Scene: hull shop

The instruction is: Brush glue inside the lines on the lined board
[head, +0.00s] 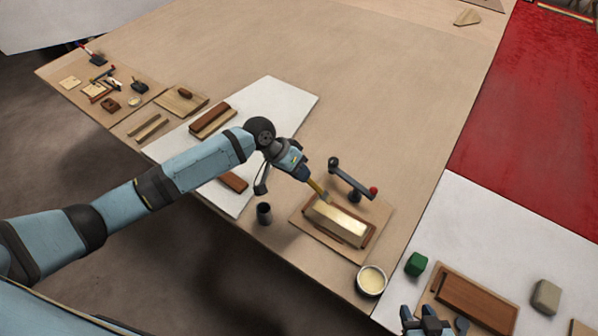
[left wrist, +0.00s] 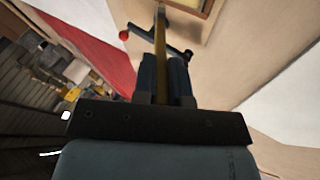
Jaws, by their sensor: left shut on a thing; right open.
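The lined board (head: 300,229) lies on the bench in the head view. A pale, glossy strip (head: 338,222) with a brown border sits in its middle. My left gripper (head: 307,178) is shut on a brush (head: 317,190), whose lower end reaches the far left end of the strip. Whether the bristles touch it I cannot tell. The brush also shows in the left wrist view (left wrist: 160,35), between the fingers. A round pot of cream-coloured glue (head: 372,279) stands by the board's near right corner. My right gripper (head: 426,322) is open and empty at the bottom edge.
A dark clamp-like bar with a red knob (head: 352,180) stands at the board's far edge. A dark cup (head: 264,213) stands left of the board. A green block (head: 416,264) and a brown wooden tray (head: 474,300) are at right. The bench's far middle is clear.

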